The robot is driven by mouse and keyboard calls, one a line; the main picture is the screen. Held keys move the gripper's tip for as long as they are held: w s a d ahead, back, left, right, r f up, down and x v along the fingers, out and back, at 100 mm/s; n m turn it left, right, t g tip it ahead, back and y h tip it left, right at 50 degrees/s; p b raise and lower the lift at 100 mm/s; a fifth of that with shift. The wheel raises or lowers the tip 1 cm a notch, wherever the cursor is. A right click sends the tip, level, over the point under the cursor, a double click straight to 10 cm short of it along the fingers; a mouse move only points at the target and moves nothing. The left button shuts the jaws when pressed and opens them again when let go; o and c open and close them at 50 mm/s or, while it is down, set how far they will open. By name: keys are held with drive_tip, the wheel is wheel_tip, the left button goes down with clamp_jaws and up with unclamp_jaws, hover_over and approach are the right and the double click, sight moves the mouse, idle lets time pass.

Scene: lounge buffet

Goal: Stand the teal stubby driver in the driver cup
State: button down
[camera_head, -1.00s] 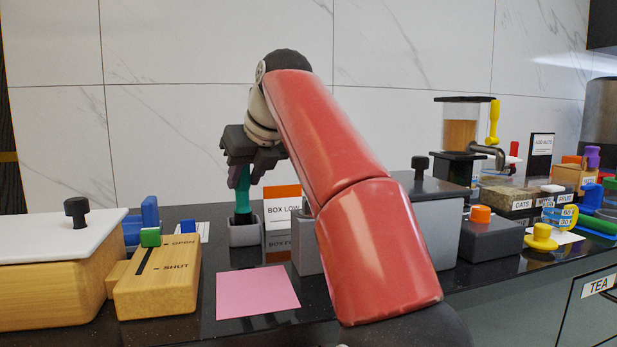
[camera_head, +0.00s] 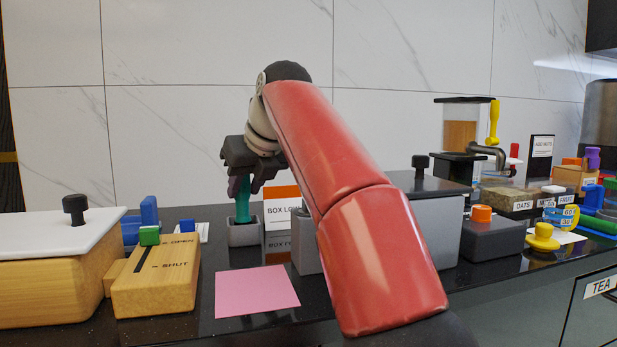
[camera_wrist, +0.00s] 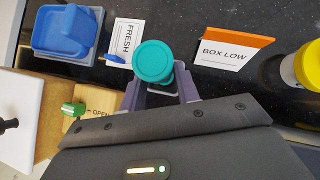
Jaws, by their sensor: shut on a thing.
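The teal stubby driver (camera_head: 242,205) is upright between the jaws of my gripper (camera_head: 245,186), which is shut on it. In the wrist view its round teal end (camera_wrist: 153,62) faces the camera, between the purple-grey fingers (camera_wrist: 162,92). The small grey driver cup (camera_head: 244,235) stands on the dark counter directly below my gripper. The driver's lower end is at the cup's mouth and seems to be inside it; how deep it sits is hidden. In the wrist view the driver and fingers hide most of the cup.
A "BOX LOW" card (camera_head: 282,208) stands just right of the cup, with a grey box (camera_head: 432,222) beyond it. A wooden switch block (camera_head: 158,278) and a white-lidded wooden box (camera_head: 60,245) are left. A pink mat (camera_head: 257,291) lies in front.

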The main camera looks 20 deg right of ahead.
drive_tip(key=shift+f, duration=0.35)
drive_tip(key=c, duration=0.9)
unclamp_jaws()
drive_tip(key=shift+c, duration=0.2)
